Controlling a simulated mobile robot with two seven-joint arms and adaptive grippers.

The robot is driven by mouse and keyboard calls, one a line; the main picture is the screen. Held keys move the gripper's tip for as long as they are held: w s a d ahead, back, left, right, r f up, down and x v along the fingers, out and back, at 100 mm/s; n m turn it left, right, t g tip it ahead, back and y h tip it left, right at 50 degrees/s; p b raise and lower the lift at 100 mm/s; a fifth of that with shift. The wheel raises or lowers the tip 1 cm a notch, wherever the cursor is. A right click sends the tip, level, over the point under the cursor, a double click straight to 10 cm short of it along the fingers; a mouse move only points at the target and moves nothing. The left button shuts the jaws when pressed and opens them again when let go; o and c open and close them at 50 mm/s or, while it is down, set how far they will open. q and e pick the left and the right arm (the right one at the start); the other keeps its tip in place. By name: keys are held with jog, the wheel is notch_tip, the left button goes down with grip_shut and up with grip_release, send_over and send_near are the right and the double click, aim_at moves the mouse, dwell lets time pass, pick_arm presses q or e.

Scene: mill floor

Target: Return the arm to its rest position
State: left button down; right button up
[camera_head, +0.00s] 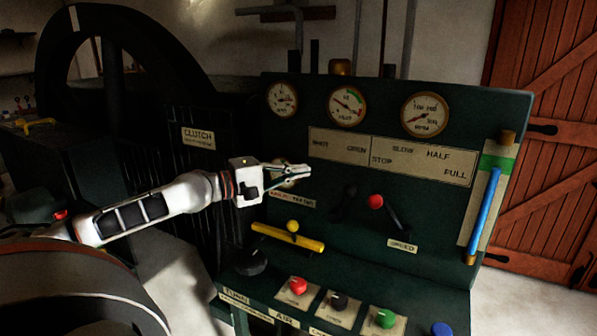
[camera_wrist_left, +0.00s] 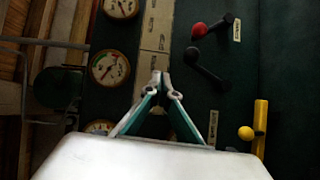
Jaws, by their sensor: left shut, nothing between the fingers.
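My left arm (camera_head: 155,205) reaches in from the left in the head view. Its gripper (camera_head: 308,171) is in front of the dark green control panel (camera_head: 345,230), below the left and middle gauges, and partly hides a small round dial behind it. In the left wrist view the gripper's fingers (camera_wrist_left: 160,75) meet at the tips, with nothing between them. I cannot tell the exact gap between the fingertips and the panel. My right gripper is not in view.
A red-knobbed speed lever (camera_head: 376,202) and a yellow bar with a yellow knob (camera_head: 288,238) stick out near the gripper. Red (camera_head: 298,286), black (camera_head: 338,300) and green (camera_head: 386,318) knobs sit on the lower ledge. A large dark wheel (camera_head: 55,50) stands at back left.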

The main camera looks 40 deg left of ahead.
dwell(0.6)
pick_arm(q)
jog(key=s+d+f+m+g+y, duration=0.1)
jog(key=s+d+f+m+g, duration=0.25)
jog(key=f, duration=0.65)
jog(key=s+d+f+m+g+y, duration=0.1)
jog(key=s+d+f+m, duration=0.35)
jog(key=f, duration=0.65)
jog(key=s+d+f+m+g+y, duration=0.1)
jog(key=s+d+f+m+g, duration=0.1)
jog(key=s+f+m, duration=0.6)
jog(key=s+d+f+m+g+y, duration=0.25)
jog(key=s+f+m+y, duration=0.2)
jog(key=s+y, duration=0.4)
jog(key=w+d+f+n+t+h, duration=0.1)
jog(key=d+f+n+t+h, duration=0.2)
jog(key=d+f+h, duration=0.5)
jog(key=d+f, duration=0.6)
jog(key=f, duration=0.1)
jog(key=shift+w+d+f, duration=0.2)
jog(key=shift+d, duration=0.2)
